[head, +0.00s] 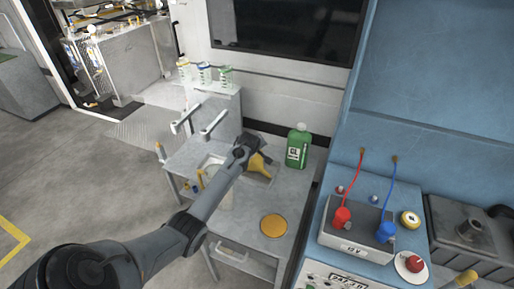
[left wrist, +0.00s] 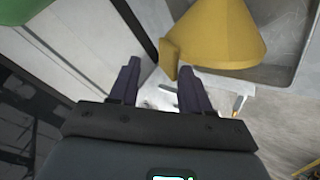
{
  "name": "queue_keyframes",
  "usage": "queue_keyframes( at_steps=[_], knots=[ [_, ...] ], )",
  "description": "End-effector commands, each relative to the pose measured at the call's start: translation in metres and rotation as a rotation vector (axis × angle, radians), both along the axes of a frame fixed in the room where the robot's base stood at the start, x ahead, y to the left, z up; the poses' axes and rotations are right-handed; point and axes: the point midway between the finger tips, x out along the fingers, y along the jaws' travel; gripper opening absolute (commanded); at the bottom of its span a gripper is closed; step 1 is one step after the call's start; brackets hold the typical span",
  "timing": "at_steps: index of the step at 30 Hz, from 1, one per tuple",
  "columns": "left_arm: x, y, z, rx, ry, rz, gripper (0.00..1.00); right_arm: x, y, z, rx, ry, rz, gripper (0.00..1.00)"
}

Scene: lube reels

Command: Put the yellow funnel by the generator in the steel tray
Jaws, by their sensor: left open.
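A yellow funnel (head: 259,164) is on the grey table at the tip of my left gripper (head: 248,152). In the left wrist view the funnel (left wrist: 220,32) lies on its side at a steel tray (left wrist: 286,74), overlapping the tray's inside; its contact with the tray floor is unclear. My left gripper (left wrist: 160,72) is open, with nothing between its fingers. The funnel's narrow end is close to one fingertip; I cannot tell whether they touch. In the head view the arm partly hides the tray. A grey generator-like unit (head: 467,226) stands at the far right. My right gripper is not seen.
A green bottle (head: 298,148) stands right of the funnel. An orange disc (head: 273,226) lies near the table's front. A blue bench (head: 345,212) with a battery, red and blue cables is at right. Several capped containers (head: 204,74) stand on a back ledge.

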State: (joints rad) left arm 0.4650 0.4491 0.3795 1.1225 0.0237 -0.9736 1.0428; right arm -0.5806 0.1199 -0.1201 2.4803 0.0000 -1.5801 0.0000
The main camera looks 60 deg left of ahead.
Motion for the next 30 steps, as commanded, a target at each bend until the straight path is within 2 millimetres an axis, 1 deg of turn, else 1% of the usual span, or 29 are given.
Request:
queue_keyframes(
  at_steps=[5,11,21,27,30],
  knots=[
    [-0.001,-0.001,0.002,0.001,0.0,-0.001,0.48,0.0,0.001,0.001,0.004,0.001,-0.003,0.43],
    [-0.009,-0.01,0.014,0.0,0.0,-0.002,0.48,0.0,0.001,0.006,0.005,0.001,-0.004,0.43],
    [-0.037,-0.036,0.053,0.001,-0.002,-0.001,0.48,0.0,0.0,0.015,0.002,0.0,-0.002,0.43],
    [-0.049,-0.048,0.069,0.001,-0.001,-0.001,0.48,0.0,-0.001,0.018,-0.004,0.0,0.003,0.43],
    [-0.053,-0.051,0.074,0.0,-0.001,-0.001,0.48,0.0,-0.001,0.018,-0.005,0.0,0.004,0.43]
  ],
)
